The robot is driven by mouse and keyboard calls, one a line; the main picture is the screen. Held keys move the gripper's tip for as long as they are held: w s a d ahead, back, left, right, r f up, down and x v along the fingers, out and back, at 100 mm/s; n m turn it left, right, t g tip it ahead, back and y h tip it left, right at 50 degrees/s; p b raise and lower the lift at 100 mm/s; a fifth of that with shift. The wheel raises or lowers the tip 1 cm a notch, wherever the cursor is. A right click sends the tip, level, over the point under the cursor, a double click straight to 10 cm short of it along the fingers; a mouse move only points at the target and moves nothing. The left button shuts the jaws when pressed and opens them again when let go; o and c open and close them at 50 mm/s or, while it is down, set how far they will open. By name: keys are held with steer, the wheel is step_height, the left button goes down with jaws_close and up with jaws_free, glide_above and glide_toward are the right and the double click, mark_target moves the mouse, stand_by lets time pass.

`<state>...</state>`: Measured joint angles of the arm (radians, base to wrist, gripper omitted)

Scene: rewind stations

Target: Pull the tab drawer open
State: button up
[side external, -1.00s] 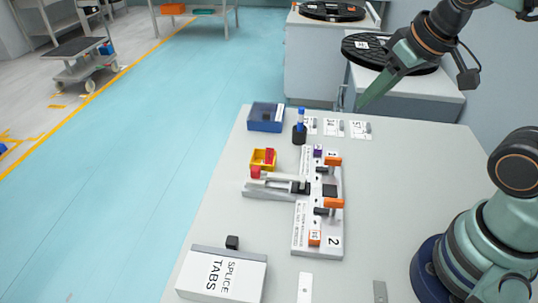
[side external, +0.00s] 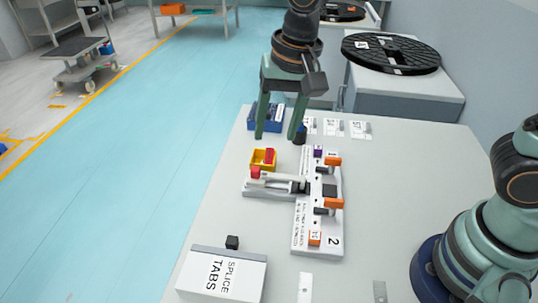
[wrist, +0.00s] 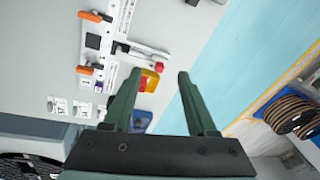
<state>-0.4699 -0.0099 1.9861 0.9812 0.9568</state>
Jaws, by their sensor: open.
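The tab drawer is a white box (side external: 222,278) lettered "SPLICE TABS" at the front left of the table, with a small black knob (side external: 232,242) at its far side. The drawer looks shut. My gripper (side external: 278,138) is open, fingers pointing down, far behind the box, near the blue bin and the black holder. It holds nothing that I can see. In the wrist view my gripper's two green fingers (wrist: 158,80) are spread apart. The drawer box is not visible in the wrist view.
A white fixture (side external: 318,225) with orange levers stands mid-table, with a grey slide and a yellow bin (side external: 263,159) beside it. A blue bin (side external: 266,116) stands behind. Cards lie at the back right. The table around the white box is mostly clear.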

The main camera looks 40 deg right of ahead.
mark_target(232, 240)
steer(key=s+a+f+m+g+h, duration=0.1)
steer(key=a+f+m, duration=0.1)
steer(key=a+f, duration=0.3)
steer(key=s+a+f+m+g, duration=0.1)
steer(key=a+f, duration=0.2)
steer(key=a, duration=0.4)
step_height(232, 240, down, 12)
steer(key=shift+s+a+r, duration=0.15)
steer(key=shift+r, duration=0.05)
jaws_close()
stand_by(1.0)
